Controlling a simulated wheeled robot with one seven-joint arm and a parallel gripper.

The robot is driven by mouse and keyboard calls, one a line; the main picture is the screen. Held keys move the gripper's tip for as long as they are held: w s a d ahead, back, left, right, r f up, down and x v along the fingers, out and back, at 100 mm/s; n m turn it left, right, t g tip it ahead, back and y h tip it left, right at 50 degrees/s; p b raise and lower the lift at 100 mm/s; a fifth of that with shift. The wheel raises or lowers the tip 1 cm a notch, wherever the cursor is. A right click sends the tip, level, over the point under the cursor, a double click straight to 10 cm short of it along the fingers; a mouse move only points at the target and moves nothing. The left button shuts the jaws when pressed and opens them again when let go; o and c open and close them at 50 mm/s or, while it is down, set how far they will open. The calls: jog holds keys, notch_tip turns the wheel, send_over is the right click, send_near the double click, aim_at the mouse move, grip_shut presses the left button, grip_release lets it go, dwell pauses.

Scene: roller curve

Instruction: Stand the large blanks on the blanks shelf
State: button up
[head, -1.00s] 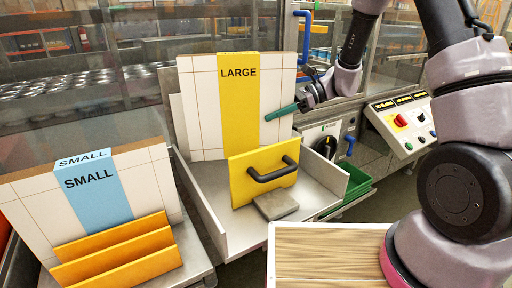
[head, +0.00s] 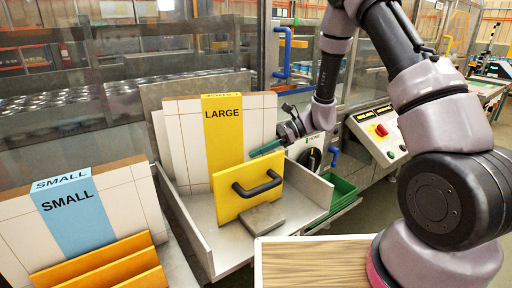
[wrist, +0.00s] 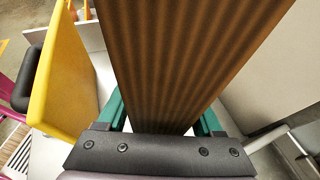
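The large blanks (head: 258,118) are a thick white upright stack with a yellow band marked LARGE. They stand in the grey blanks shelf (head: 204,222), behind a yellow plate (head: 228,204) with a black handle. I cannot tell whether their bottom edge touches the shelf floor. My gripper (head: 268,148) is at the stack's right edge, one green finger along its front face. In the wrist view, my gripper (wrist: 161,118) has its green fingers on both sides of the brown corrugated edge of the large blanks (wrist: 185,60), shut on them. The yellow plate (wrist: 65,75) is at left there.
Small blanks (head: 140,200) with a blue band stand at left behind orange plates (head: 100,268). A grey block (head: 263,219) lies by the yellow plate. A control box (head: 378,135) and a green crate (head: 342,192) are at right, a wood-topped surface (head: 315,262) in front.

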jog(key=shift+r, duration=0.1)
jog(key=shift+w+d+r, duration=0.1)
jog(key=shift+d+r, duration=0.05)
jog(key=v, duration=1)
jog(key=shift+d+r, duration=0.1)
jog(key=shift+d, duration=0.2)
jog(key=s+d+r+n+t+h, duration=0.5)
jog(key=s+d+r, duration=0.2)
jog(key=s+r, duration=0.3)
jog(key=s+d+r+n+t+h, duration=0.5)
jog(key=s+r, duration=0.5)
jog(key=r, duration=0.4)
jog(key=shift+d+n+h, duration=0.6)
jog(key=shift+d+n, duration=0.1)
jog(key=shift+d, duration=0.45)
